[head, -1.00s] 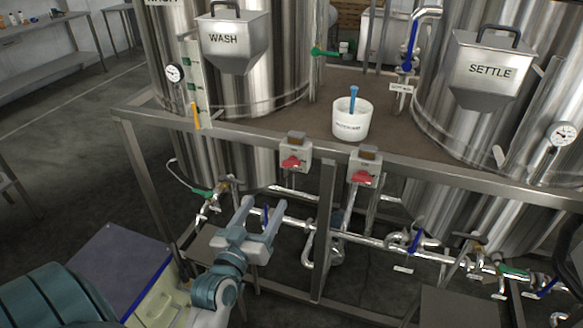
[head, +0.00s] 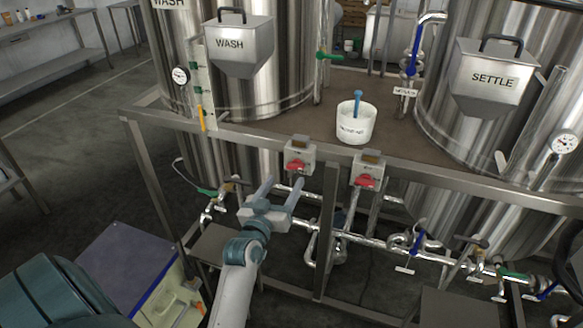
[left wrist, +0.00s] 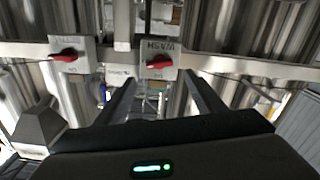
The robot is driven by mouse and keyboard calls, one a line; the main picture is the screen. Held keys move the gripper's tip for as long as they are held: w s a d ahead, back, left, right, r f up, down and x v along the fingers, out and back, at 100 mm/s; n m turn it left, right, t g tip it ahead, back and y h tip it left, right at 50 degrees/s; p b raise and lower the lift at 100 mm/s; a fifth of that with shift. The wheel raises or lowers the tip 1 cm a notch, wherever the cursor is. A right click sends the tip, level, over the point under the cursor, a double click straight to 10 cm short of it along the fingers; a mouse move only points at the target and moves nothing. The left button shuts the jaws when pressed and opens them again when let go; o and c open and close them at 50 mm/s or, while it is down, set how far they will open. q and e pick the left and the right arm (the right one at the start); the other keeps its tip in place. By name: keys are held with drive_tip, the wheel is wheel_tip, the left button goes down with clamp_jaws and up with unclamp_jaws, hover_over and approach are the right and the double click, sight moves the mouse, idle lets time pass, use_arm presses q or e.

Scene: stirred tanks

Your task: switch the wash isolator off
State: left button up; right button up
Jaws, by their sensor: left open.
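The wash isolator (head: 301,150) is a pale grey box with a red rotary handle (head: 295,166), on the frame's front rail below the WASH tank. In the left wrist view the picture is upside down, and the box lettered WASH (left wrist: 157,46) sits ahead with its red handle (left wrist: 160,62) lying roughly crosswise. My left gripper (head: 281,187) is open and empty, a little below and in front of this isolator, apart from it. In the left wrist view its fingers (left wrist: 160,88) point at the box, one either side of its line. My right gripper is not in view.
A second isolator (head: 371,160) with a red handle (head: 366,182) stands to the right on the same rail. A frame post (head: 327,235) and pipes with valves (head: 415,242) lie below. A white tub (head: 356,128) stands on the deck between the WASH (head: 240,55) and SETTLE (head: 493,75) hoppers.

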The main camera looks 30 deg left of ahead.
sight(294, 167)
use_arm(q)
drive_tip(key=p+x, duration=0.1)
drive_tip(key=x, duration=0.6)
drive_tip(key=shift+w, duration=0.1)
drive_tip(key=c, duration=1)
